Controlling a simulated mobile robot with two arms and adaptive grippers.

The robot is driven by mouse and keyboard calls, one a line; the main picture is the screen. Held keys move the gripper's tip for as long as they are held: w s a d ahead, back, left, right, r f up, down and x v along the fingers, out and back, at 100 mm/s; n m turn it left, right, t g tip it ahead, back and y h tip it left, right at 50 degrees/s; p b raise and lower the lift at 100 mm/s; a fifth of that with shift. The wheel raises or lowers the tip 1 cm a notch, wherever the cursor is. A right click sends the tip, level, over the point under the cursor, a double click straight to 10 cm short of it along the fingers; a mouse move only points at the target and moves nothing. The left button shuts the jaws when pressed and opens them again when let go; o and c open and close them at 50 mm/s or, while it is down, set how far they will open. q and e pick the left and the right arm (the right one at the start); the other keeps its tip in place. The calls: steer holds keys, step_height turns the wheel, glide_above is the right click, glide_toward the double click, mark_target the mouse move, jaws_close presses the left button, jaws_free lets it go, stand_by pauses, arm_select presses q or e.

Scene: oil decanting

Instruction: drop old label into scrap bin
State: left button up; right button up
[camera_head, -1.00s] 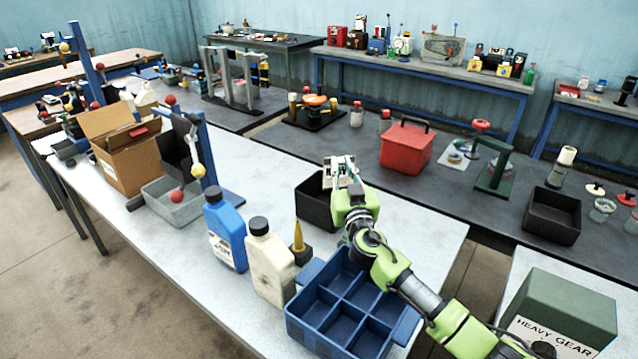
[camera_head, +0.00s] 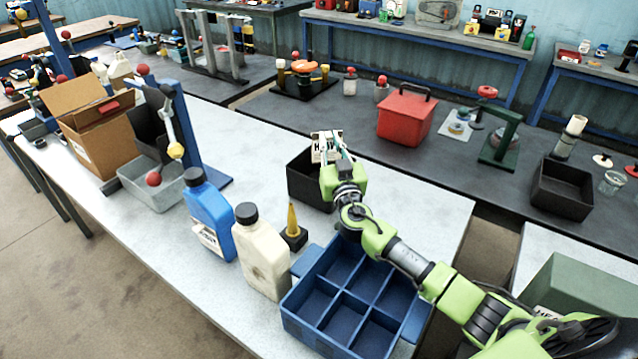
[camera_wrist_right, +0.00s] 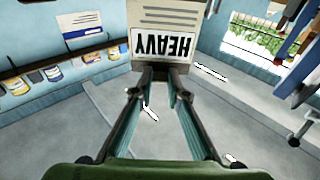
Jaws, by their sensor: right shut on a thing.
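My right gripper (camera_head: 332,160) is shut on the old label (camera_head: 325,145), a pale card with dark print. The wrist view shows the label (camera_wrist_right: 160,42) with the word HEAVY upside down, held at the tips of the right gripper (camera_wrist_right: 161,75). In the head view the label and gripper are at the back right of an open black bin (camera_head: 302,186), seemingly above its rim. The bin looks like the scrap bin; its inside is dark and partly hidden by the gripper. My left gripper is in neither view.
A blue divided crate (camera_head: 290,318), a cream jug (camera_head: 262,262), a blue jug (camera_head: 209,222) and a yellow-tipped funnel (camera_head: 292,225) stand in front of the bin. A red box (camera_head: 405,118) is on the dark bench behind.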

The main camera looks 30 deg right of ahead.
steer(key=shift+f, duration=0.15)
steer(key=o, duration=0.7)
steer(key=shift+o, duration=0.2)
steer(key=shift+r, duration=0.3)
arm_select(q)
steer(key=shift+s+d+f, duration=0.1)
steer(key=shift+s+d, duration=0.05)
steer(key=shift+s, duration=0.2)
arm_select(e)
step_height(320, 180, up, 10)
steer(key=shift+f, duration=0.25)
steer(key=shift+f, duration=0.1)
